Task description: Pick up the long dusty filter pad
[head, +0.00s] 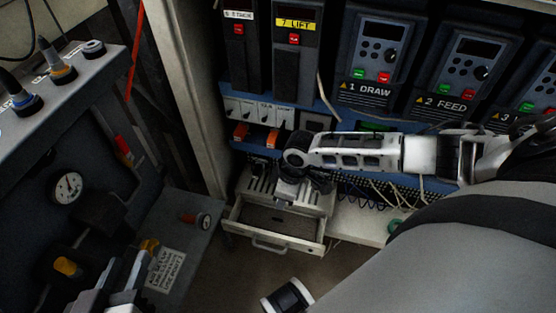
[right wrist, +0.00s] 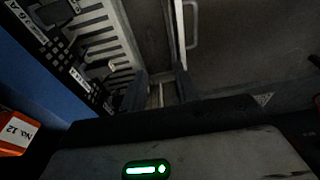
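An open, shallow, pale drawer (head: 318,236) sits below the slotted housing. A flat dark grey surface (head: 268,222) lies inside it; I cannot tell whether this is the long dusty filter pad or the drawer floor. My right gripper (head: 287,198) points down over the back part of the drawer and hides some of it. In the right wrist view its two dark fingers (right wrist: 160,90) stand apart, with a narrow pale strip between them and no clear object held.
The slotted housing (head: 258,186) and loose wires (head: 385,192) border the drawer. The drawer handle (head: 272,246) sticks out in front and also shows in the right wrist view (right wrist: 191,25). Drive units (head: 376,55) line the back. A gauge panel (head: 68,187) stands left.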

